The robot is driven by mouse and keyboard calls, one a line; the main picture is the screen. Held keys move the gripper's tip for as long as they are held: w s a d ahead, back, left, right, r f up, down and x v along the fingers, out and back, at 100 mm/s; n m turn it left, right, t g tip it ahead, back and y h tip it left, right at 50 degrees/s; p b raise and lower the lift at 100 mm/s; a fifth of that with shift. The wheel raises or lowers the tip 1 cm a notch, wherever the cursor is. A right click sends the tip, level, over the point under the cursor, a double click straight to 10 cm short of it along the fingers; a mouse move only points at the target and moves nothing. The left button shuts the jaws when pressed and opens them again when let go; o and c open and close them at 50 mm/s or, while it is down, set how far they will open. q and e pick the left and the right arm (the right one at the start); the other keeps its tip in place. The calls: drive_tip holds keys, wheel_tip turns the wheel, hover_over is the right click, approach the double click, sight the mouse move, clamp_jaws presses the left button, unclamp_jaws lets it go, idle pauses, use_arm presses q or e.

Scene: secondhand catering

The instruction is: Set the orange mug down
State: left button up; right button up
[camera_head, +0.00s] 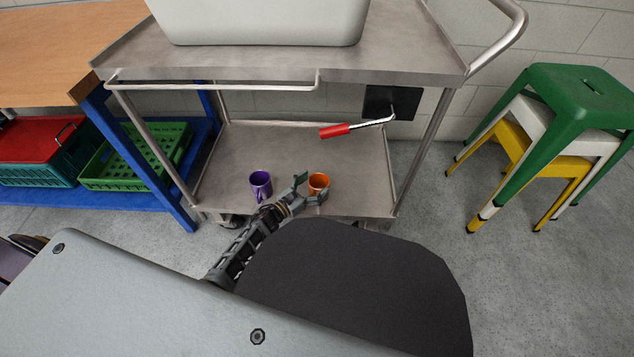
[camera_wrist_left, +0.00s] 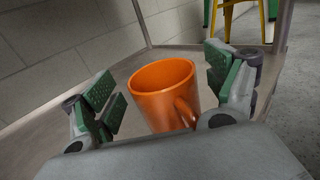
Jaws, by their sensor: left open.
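The orange mug (camera_head: 318,182) stands upright on the lower shelf (camera_head: 290,150) of a metal trolley, near its front edge. My left gripper (camera_head: 308,188) is open at the mug. In the left wrist view the orange mug (camera_wrist_left: 166,94) sits between the open fingers (camera_wrist_left: 165,92), with a visible gap on the left side. Its handle points toward the right finger, and I cannot tell whether they touch. The mug's base is hidden by my gripper's body in that view. My right gripper is not in view.
A purple mug (camera_head: 261,184) stands on the same shelf, left of my gripper. A red-handled tool (camera_head: 340,130) lies farther back. The trolley's upper shelf (camera_head: 410,50) overhangs with a white bin (camera_head: 260,22). Stacked stools (camera_head: 560,110) stand at the right.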

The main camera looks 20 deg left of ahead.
use_arm(q)
drive_tip(key=p+v, duration=0.2)
drive_tip(key=v, duration=0.7)
drive_tip(key=shift+r, duration=0.1)
drive_tip(key=shift+s+a+p, duration=0.25)
drive_tip(key=shift+s+p, duration=0.05)
drive_tip(key=shift+s, duration=0.35)
drive_tip(key=s+d+m+g+y, duration=0.1)
drive_tip(key=s+d+m+g, duration=0.2)
drive_tip(key=s+m, duration=0.3)
drive_tip(key=s+d+r+m+g+y, duration=0.1)
drive_tip(key=s+d+m+g, duration=0.2)
drive_tip(key=m, duration=1.2)
drive_tip(key=s+d+r+m+g+y, duration=0.1)
drive_tip(key=s+d+m+g+y, duration=0.1)
drive_tip(key=s+d+m, duration=0.4)
drive_tip(key=s+m+g, duration=0.1)
drive_tip(key=s+m, duration=0.2)
drive_tip(key=m, duration=0.2)
drive_tip(key=shift+s, duration=0.25)
